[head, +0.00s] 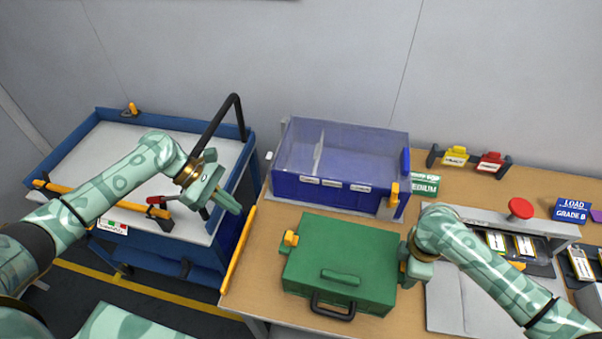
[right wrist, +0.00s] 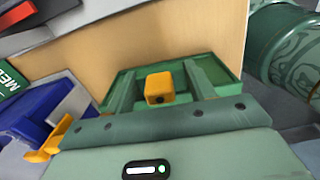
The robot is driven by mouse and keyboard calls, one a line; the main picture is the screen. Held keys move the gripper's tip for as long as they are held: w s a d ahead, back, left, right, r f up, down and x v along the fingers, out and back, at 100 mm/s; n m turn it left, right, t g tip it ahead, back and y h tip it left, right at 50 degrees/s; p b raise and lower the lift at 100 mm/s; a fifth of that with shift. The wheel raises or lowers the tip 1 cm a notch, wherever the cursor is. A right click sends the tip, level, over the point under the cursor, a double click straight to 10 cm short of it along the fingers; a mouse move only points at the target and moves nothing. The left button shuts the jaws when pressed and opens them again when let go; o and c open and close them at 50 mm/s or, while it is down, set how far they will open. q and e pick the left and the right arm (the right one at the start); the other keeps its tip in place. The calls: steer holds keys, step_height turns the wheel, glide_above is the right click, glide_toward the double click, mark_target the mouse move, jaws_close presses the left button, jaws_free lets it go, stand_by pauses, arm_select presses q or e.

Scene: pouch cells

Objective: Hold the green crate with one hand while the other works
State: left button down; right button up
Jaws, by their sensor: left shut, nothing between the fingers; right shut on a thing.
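The green crate (head: 330,262) sits on the wooden table, with a green lid-like top, a dark handle (head: 333,305) at its front and a yellow latch (head: 291,238) on its left side. My right gripper (head: 408,272) is at the crate's right side, shut on it; its fingertips are mostly hidden in the head view. In the right wrist view a yellow block (right wrist: 160,88) shows between the fingers, with green crate parts (right wrist: 228,84) around it. My left gripper (head: 233,206) is shut and empty, above the cart's right edge, left of the crate and apart from it.
A blue bin (head: 330,196) with a clear cover stands behind the crate. A blue cart (head: 205,238) is at the left, with a yellow bar (head: 238,250) at the table's left edge.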

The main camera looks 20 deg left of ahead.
stand_by(0.4)
steer(key=o, duration=1.4)
